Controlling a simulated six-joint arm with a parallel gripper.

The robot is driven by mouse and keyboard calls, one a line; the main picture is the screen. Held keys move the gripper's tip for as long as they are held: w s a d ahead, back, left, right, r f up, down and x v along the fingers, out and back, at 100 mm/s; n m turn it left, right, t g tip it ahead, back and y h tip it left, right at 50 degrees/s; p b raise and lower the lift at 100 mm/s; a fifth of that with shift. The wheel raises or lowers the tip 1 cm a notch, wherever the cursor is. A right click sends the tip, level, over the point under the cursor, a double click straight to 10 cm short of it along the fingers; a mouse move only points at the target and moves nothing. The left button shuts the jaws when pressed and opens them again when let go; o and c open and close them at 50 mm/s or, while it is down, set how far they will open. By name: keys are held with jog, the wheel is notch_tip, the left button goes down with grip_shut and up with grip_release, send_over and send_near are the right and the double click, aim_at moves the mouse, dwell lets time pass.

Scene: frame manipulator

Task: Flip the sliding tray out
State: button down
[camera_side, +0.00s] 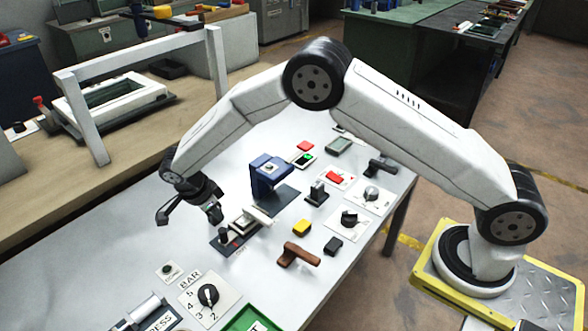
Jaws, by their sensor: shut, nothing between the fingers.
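A small pale sliding tray (243,222) sits on a dark rail plate (225,240) in front of a blue C-shaped press (270,175) on the light grey table. I cannot tell how far along its rail the tray stands. A dark knob (223,235) and a small red mark show at the plate's near left end. My gripper (214,216) is shut and empty, pointing down just left of the tray and above the table. It looks apart from the tray, though its exact height is hard to judge.
Several switches and dials stand farther right. A BAR dial (208,295) is at the front. A white frame (88,120) stands on the wooden bench behind left.

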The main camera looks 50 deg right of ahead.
jog(key=shift+v, duration=2.35)
jog(key=shift+d, duration=0.1)
jog(key=s+d+r+n+t+y, duration=0.1)
jog(key=s+d+r+n+y, duration=0.1)
jog(key=s+d+n, duration=0.5)
jog(key=s+d+r+n+t+y, duration=0.1)
jog(key=s+d+r+n, duration=0.3)
jog(key=s+d+n, duration=0.4)
jog(key=s+n+t, duration=0.1)
jog(key=s+n, duration=0.4)
jog(key=s, duration=0.2)
jog(key=shift+s+y, duration=0.35)
jog(key=shift+y, duration=0.05)
